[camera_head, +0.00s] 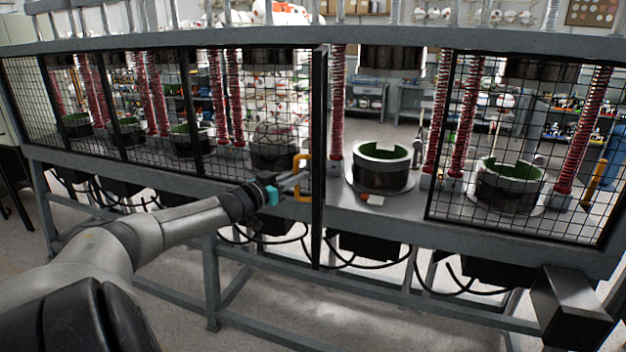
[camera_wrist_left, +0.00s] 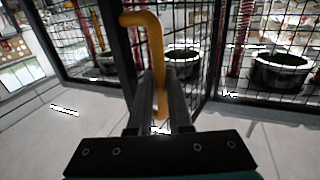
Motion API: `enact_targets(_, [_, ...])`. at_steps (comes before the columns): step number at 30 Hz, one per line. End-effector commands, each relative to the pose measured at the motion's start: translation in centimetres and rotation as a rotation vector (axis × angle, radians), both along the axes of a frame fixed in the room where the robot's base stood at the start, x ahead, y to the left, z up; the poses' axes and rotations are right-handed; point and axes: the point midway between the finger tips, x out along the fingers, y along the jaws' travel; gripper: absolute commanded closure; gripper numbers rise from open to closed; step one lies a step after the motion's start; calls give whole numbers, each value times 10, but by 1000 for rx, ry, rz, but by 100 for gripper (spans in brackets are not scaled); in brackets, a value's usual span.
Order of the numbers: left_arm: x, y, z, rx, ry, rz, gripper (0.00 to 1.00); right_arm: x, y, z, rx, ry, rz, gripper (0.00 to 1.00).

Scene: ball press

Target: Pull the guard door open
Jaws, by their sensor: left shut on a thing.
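The guard door is a black-framed mesh panel, with its free edge post (camera_head: 318,225) in the middle of the head view. The post hangs in front of the grey beam, and the bay to its right is uncovered, so the door stands swung partly outward. Its yellow handle (camera_head: 303,160) is a bracket near that edge. My left gripper (camera_head: 296,184) is shut on the handle. In the left wrist view, the fingers (camera_wrist_left: 160,88) close on the lower part of the yellow handle (camera_wrist_left: 153,38), with the door mesh behind. My right gripper is not in view.
Behind the uncovered bay stands a dark round press mould (camera_head: 380,178) with a green inside, beside red springs (camera_head: 338,110). A fixed mesh panel (camera_head: 530,150) covers the bay on the right. A dark box (camera_head: 570,305) juts out at lower right. Cables hang below the beam.

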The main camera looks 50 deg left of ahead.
Motion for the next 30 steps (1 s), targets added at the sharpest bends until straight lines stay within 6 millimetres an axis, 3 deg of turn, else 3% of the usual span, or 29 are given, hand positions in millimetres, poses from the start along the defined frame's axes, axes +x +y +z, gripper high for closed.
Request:
enact_targets(9, [-19,25,3,0,-5,16,100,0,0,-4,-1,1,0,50])
enact_targets(27, [-23,30,4,-1,-7,18,100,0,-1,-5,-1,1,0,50])
enact_targets(28, [-23,30,4,-1,-7,18,81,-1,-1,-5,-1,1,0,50])
enact_targets(30, [-23,30,4,0,-6,18,73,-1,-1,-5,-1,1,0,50])
